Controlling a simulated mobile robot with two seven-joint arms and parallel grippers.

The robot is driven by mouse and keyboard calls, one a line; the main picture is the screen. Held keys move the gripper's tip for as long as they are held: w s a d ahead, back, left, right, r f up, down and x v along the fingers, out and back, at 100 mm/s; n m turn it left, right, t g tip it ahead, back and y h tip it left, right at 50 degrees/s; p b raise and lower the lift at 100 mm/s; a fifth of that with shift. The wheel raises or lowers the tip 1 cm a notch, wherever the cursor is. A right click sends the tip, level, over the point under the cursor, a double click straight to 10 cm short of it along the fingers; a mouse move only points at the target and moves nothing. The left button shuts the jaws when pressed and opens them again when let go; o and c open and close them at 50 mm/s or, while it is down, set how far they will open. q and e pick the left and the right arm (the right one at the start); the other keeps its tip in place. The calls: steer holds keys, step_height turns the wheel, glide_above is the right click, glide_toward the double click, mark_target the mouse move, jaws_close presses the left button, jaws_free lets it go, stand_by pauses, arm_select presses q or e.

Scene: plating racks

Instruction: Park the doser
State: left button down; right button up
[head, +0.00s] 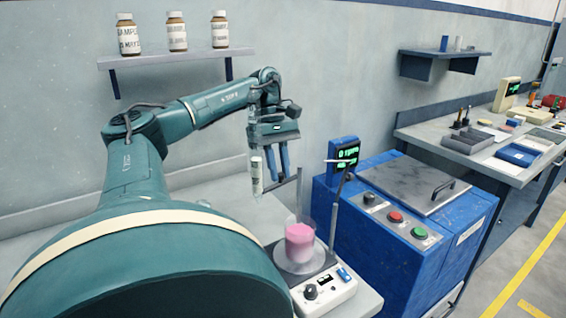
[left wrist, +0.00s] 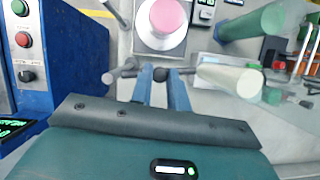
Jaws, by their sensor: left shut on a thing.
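The doser (head: 256,175) is a pale, labelled, nearly upright tube at the end of a thin horizontal bar. The bar joins an upright post (head: 299,195) beside the stirrer (head: 325,290). My left gripper (head: 278,180) points down just right of the tube, shut on the doser's bar. In the left wrist view my fingertips (left wrist: 163,75) close around a dark part of the bar, and the pale tube (left wrist: 230,79) shows to their right. A beaker of pink liquid (head: 299,242) stands on the stirrer, right of the doser and not beneath it. My right gripper is not in view.
A blue machine (head: 400,235) with buttons and a lit display (head: 344,154) stands right of the stirrer. A wall shelf (head: 165,58) with several bottles is above my arm. A cluttered bench (head: 470,158) is at the far right. Grey bench top is clear behind the doser.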

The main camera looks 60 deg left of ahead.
arm_select(q)
steer(key=shift+a+r+m, duration=0.1)
steer(key=shift+a+m, duration=0.15)
steer(key=shift+m, duration=0.05)
steer(key=shift+a+p, duration=0.1)
steer(key=shift+p, duration=0.25)
steer(key=c, duration=1.7)
jaws_free()
steer(key=o, duration=0.4)
steer(key=shift+c, duration=0.2)
